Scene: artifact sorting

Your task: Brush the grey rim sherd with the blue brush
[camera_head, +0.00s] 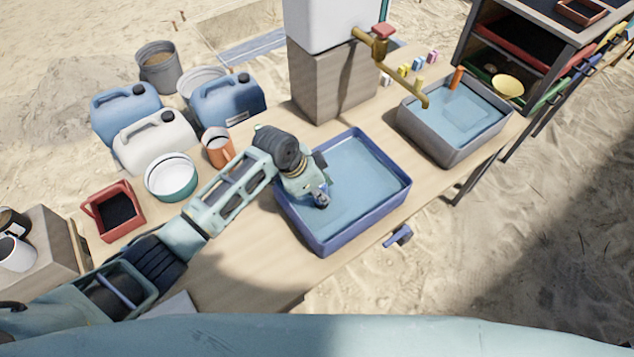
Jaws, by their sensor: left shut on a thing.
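My left gripper (320,198) reaches down into the blue basin (350,241), at its left side, over the water. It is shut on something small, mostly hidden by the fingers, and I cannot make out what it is. I cannot pick out the grey rim sherd or the blue brush for certain. A small blue object (398,236) shows by the front edge of the table, right of the basin; I cannot tell what it is. My right gripper is not in view.
A grey basin (455,148) with water stands at the right under a brass tap (405,88). Jerrycans (228,98), an orange mug (217,147), a teal-and-white bowl (171,178) and a red tray (113,211) stand left. Bare wooden table (245,262) lies in front.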

